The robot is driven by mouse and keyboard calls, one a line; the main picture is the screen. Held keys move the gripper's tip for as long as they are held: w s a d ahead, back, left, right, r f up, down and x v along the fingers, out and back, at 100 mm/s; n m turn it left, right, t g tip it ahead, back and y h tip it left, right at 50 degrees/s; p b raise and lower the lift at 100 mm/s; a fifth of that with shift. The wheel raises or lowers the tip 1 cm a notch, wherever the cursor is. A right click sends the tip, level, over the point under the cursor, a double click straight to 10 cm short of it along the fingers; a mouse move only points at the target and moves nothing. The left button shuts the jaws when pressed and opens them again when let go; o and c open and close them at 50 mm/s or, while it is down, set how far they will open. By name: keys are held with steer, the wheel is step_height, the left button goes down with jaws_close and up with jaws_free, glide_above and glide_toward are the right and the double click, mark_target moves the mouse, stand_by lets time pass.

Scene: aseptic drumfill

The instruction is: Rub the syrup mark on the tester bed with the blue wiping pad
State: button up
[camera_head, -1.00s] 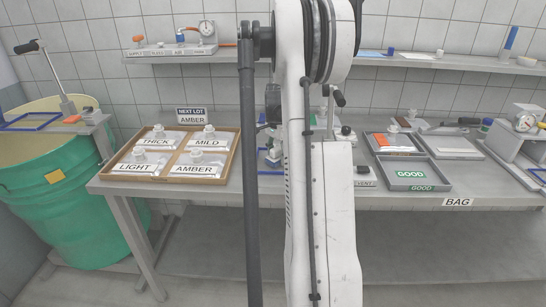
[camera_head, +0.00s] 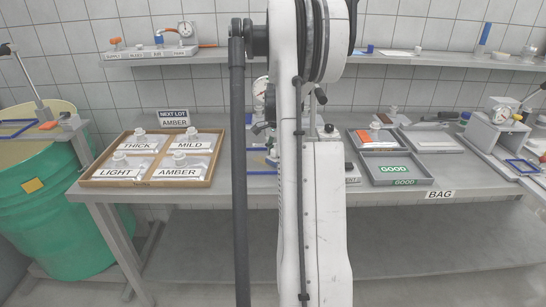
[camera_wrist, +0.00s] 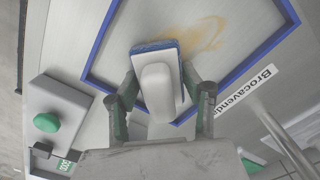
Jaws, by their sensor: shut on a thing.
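In the wrist view my gripper (camera_wrist: 159,80) is shut on the white handle of the blue wiping pad (camera_wrist: 155,46), one finger on each side. The pad's blue edge shows beyond the handle. The pad is over the pale tester bed (camera_wrist: 118,48), inside its blue border, near the corner closest to me. The amber syrup mark (camera_wrist: 208,36) lies beside and just beyond the pad, smeared on the bed. The pad hides any part of the mark beneath it. I cannot tell whether the pad touches the bed. In the head view my arm hides the gripper and pad.
In the wrist view a green button (camera_wrist: 46,122) on a grey block sits left of the bed, and a metal rod (camera_wrist: 290,145) lies at lower right. In the head view a wooden tray (camera_head: 85,178) is at left and a GOOD tray (camera_head: 395,181) right of my arm.

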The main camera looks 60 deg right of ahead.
mark_target(252, 161)
steer(key=shift+s+d+f, duration=0.1)
steer(key=shift+s+d, duration=0.3)
steer(key=shift+s, duration=0.3)
steer(key=shift+w, duration=0.1)
steer(key=shift+w+a+r, duration=0.1)
steer(key=shift+w+a, duration=0.3)
steer(key=shift+w, duration=0.35)
steer(key=shift+w+a+r, duration=0.1)
steer(key=shift+w+a, duration=0.3)
steer(key=shift+w, duration=0.3)
steer(key=shift+w+a+f+b, duration=0.1)
steer(key=shift+w+a+b, duration=0.1)
steer(key=shift+w+a, duration=0.5)
steer(key=shift+w+a+b, duration=0.2)
steer(key=shift+w+a, duration=0.1)
steer(key=shift+w, duration=0.65)
steer(key=shift+w+a+f+b, duration=0.1)
steer(key=shift+w+a+b, duration=0.1)
steer(key=shift+w+a, duration=0.5)
steer(key=shift+w+a+r, duration=0.15)
steer(key=shift+w+a, duration=0.05)
steer(key=shift+w, duration=0.7)
